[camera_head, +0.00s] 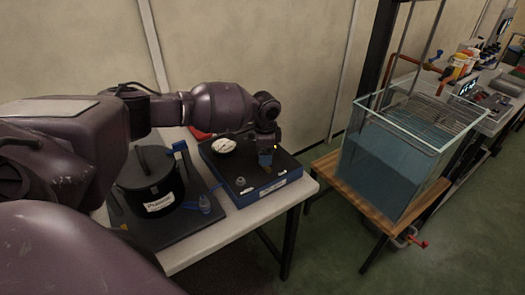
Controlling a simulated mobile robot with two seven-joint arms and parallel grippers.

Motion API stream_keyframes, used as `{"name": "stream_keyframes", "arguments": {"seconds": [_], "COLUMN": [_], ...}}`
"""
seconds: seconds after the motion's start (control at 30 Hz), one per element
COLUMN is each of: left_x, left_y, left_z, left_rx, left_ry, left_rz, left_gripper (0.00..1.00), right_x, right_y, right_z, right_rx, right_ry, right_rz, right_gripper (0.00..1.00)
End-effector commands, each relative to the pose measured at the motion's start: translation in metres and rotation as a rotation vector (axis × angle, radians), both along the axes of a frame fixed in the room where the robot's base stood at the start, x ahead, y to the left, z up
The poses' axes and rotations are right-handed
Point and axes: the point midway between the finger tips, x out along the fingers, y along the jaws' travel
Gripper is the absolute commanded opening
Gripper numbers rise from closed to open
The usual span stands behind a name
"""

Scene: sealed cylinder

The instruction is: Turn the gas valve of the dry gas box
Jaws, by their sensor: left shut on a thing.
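The dry gas box (280,184) is a flat box with a black top and blue sides, standing on a white table. A round white gauge (223,145) sits at the back left of its top, and a small grey fitting (240,182) near its front left. My left gripper (266,163) reaches down from above onto the right part of the box top. It is shut on a small part there, which looks like the gas valve; the fingers mostly hide it, so its turn angle cannot be told. My right gripper is not in view.
A black lidded cylinder (147,178) with a white label stands on a dark base left of the box, close under my left arm. A glass water tank (390,165) stands on a wooden stand to the right. Green floor separates the tables.

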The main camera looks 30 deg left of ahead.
Motion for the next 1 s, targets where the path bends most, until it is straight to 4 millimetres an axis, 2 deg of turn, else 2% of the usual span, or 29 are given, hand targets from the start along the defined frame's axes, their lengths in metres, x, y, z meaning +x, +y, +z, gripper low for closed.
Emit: {"name": "stream_keyframes", "arguments": {"seconds": [0.43, 1.0], "left_x": [0.004, 0.004], "left_y": [-0.01, -0.02], "left_z": [0.0, 0.0], "left_rx": [-0.002, -0.001], "left_ry": [0.0, 0.0], "left_rz": [-0.423, -0.895], "left_gripper": [0.44, 0.44], "right_x": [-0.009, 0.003], "right_y": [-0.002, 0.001], "right_z": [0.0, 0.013], "right_rx": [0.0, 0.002], "right_ry": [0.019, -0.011], "right_rz": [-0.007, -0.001], "right_gripper": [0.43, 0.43]}}
